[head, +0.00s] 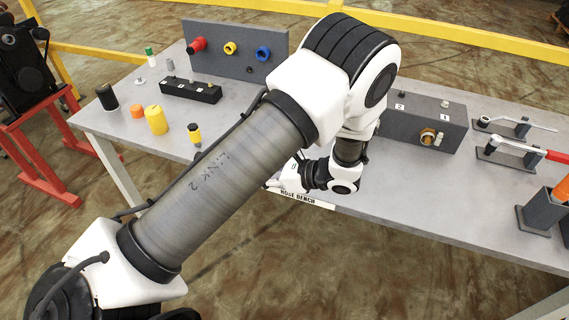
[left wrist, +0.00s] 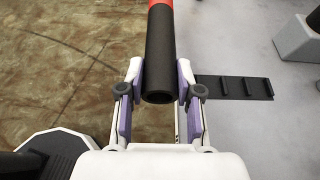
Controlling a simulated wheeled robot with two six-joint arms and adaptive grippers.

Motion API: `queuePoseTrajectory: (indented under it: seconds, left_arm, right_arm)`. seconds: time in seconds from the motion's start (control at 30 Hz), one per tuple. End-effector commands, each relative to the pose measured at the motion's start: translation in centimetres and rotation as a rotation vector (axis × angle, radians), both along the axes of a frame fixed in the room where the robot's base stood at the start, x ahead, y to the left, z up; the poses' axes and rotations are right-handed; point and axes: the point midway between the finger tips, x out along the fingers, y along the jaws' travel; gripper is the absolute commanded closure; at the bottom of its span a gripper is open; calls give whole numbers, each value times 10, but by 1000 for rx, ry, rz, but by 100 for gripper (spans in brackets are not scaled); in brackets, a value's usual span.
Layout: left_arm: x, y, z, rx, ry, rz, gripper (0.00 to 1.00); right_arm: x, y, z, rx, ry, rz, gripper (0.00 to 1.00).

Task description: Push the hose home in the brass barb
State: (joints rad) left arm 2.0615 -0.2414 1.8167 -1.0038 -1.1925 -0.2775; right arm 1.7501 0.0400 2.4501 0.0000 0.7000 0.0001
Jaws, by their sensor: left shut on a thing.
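The brass barb (head: 428,136) sticks out of the front of a dark grey block (head: 400,128) marked with numbers, right of centre on the bench in the head view. My left gripper (left wrist: 160,88) is shut on the hose (left wrist: 160,50), a black tube with a red part at the far end. The hose's open end points back toward the wrist camera, between the fingers. In the head view my left gripper (head: 275,184) is low over the bench's front edge, left of the barb and apart from it. The hose is hidden there by my arm. The right gripper is not in view.
The grey bench (head: 480,215) has a panel with coloured fittings (head: 230,49) at the back and yellow and black cylinders (head: 156,120) at left. Clamps with levers (head: 510,150) stand at right. A dark slotted strip (left wrist: 233,88) lies right of the gripper.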

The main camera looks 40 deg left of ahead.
Motion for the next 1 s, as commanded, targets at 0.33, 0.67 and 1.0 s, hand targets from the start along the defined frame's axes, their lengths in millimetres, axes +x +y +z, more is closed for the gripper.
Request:
queuePoseTrajectory:
  seconds: [0.33, 0.67, 1.0]
  left_arm:
    - [70, -6, -6, 0, -1, 1, 100]
    - [81, -6, -39, 1, 1, 2, 100]
    - [81, -6, -41, 0, 0, 1, 41]
  right_arm:
    - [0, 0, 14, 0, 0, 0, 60]
    - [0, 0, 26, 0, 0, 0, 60]
    - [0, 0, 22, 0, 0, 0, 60]
